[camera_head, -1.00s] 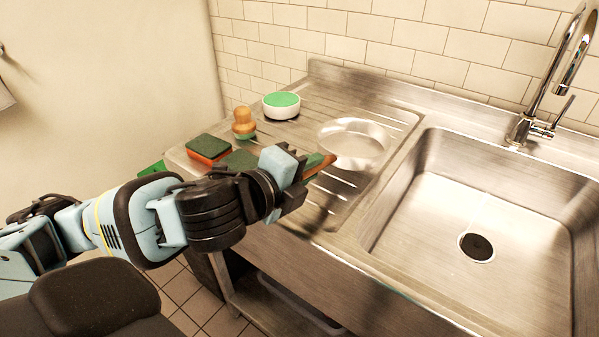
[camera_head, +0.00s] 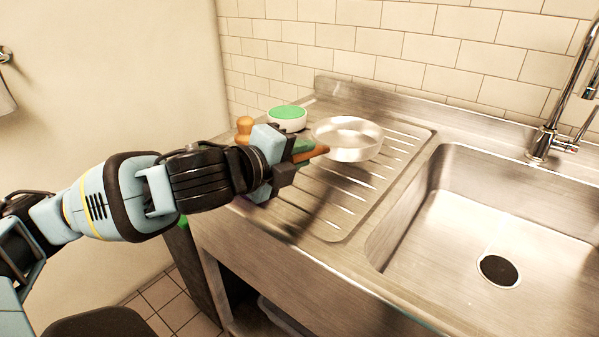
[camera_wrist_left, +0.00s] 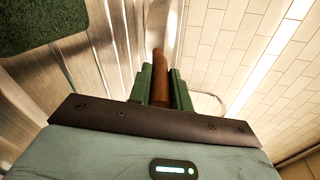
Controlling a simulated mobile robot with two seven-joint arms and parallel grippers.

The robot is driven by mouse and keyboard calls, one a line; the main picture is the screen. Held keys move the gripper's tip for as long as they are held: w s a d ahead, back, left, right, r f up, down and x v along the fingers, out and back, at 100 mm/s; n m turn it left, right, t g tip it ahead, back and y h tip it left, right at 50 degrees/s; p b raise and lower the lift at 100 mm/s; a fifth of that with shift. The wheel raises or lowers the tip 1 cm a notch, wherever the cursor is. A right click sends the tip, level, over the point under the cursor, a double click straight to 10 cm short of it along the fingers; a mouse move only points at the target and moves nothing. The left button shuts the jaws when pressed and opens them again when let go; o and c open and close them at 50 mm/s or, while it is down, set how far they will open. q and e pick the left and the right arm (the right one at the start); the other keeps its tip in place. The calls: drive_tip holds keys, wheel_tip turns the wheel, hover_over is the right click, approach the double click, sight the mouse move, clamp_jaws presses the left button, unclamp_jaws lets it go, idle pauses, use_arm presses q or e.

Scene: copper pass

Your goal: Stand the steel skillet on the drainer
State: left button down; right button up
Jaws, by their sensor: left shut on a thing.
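The steel skillet (camera_head: 349,133) is a shiny round pan with a brown handle (camera_head: 314,153). It appears level, open side up, over the back part of the ribbed drainer (camera_head: 341,222). I cannot tell whether its base touches the ribs. My left gripper (camera_head: 298,155) is shut on the handle, to the left of the pan. In the left wrist view the brown handle (camera_wrist_left: 160,82) lies between the green finger pads (camera_wrist_left: 162,90). My right gripper is out of view.
A white bowl-like item with a green top (camera_head: 287,118) and an orange wooden knob-like item (camera_head: 244,129) stand behind my left arm. A dark green pad (camera_wrist_left: 42,22) shows in the left wrist view. The sink (camera_head: 480,220) and tap (camera_head: 555,110) are at right.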

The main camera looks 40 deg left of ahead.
use_arm(q)
wheel_tip(320, 180, down, 3)
drive_tip(key=shift+f+b, duration=0.2)
drive_tip(key=shift+b, duration=0.5)
drive_tip(key=c, duration=1.3)
unclamp_jaws()
drive_tip(key=shift+f, duration=0.1)
